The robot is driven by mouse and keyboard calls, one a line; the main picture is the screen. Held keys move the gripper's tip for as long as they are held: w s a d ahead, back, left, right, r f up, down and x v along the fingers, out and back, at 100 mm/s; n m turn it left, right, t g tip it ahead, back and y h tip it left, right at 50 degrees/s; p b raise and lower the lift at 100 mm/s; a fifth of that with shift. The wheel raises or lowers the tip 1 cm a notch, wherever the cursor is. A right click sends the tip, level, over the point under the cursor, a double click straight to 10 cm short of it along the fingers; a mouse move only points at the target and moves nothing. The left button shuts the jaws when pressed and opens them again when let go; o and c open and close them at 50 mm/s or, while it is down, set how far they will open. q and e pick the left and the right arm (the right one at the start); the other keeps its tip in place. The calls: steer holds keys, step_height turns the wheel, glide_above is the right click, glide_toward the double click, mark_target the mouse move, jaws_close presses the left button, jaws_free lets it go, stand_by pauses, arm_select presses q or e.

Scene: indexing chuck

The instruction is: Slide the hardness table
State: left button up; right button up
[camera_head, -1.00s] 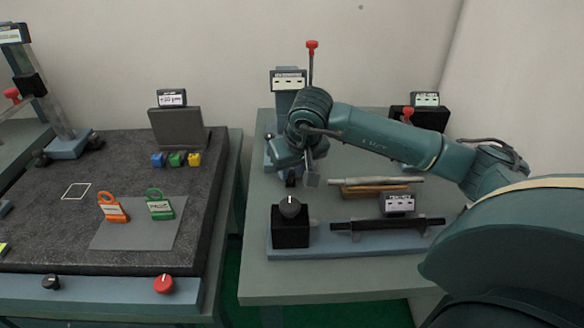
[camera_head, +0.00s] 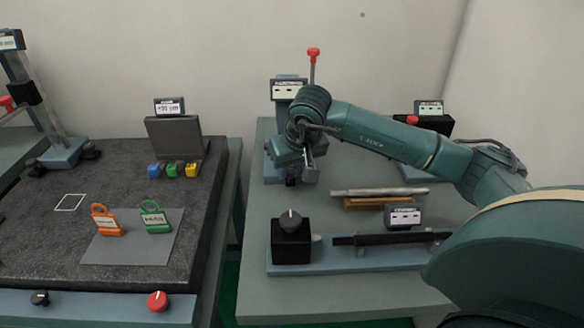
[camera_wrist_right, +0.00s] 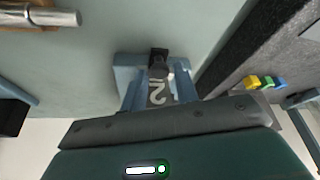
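The hardness tester (camera_head: 289,88) stands at the back of the right bench, with a label plate and a red-tipped lever (camera_head: 313,54). Its column is partly hidden behind my right arm. My right gripper (camera_head: 297,168) is pointed down at the tester's blue-grey base (camera_head: 272,172). In the right wrist view, the base (camera_wrist_right: 124,72) lies below the gripper, with a dark block (camera_wrist_right: 158,60) and a pale part marked with a figure (camera_wrist_right: 158,95) at its middle. My left gripper is not in view.
In front are a black block with a knob (camera_head: 291,238) and a dark bar (camera_head: 385,239) on a blue plate. A metal rod (camera_head: 380,191) lies on a wooden rest to the right. The left bench holds orange (camera_head: 108,221) and green (camera_head: 156,219) tags.

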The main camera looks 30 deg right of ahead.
steer(key=shift+o, duration=1.2)
steer(key=shift+r, duration=0.1)
steer(key=shift+s+r, duration=0.15)
steer(key=shift+r, duration=0.2)
steer(key=v, duration=1.2)
steer(key=shift+s+b, duration=0.15)
steer(key=shift+b, duration=0.15)
steer(key=shift+a+r, duration=0.1)
